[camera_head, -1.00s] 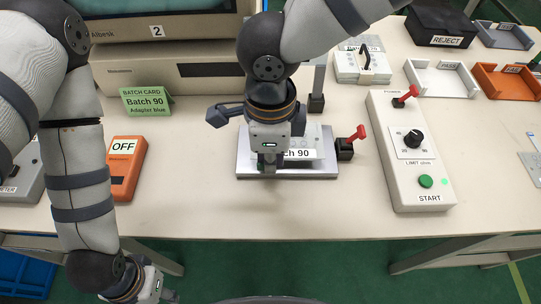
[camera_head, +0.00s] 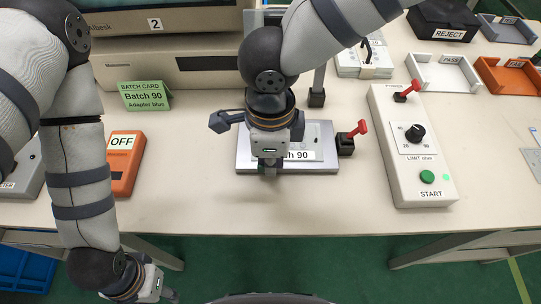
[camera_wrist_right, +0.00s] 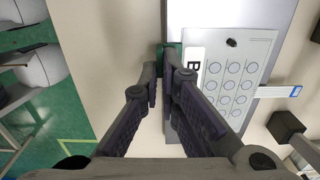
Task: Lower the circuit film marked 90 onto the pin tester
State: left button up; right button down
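The circuit film (camera_wrist_right: 232,85), a pale sheet with rows of rings and a white label ending in 90, shows in the right wrist view. In the head view its label (camera_head: 302,155) is partly behind my right gripper (camera_head: 268,172). That gripper, also seen in the wrist view (camera_wrist_right: 167,72), has its fingers together around a small green tab at the film's edge. The film is over the grey metal plate of the pin tester (camera_head: 244,160); I cannot tell whether they touch. My left gripper (camera_head: 165,292) hangs low at the bottom left, its fingers unclear.
A red lever (camera_head: 357,130) stands just right of the plate. The control box (camera_head: 405,165) with dial and START button is further right. An orange OFF box (camera_head: 127,165) and a green batch 90 card (camera_head: 145,97) are left. The table front is clear.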

jog(key=c, duration=1.7)
grip_release()
notch_tip(320, 180, up, 12)
jog(key=shift+f, duration=0.1)
jog(key=shift+s, duration=0.1)
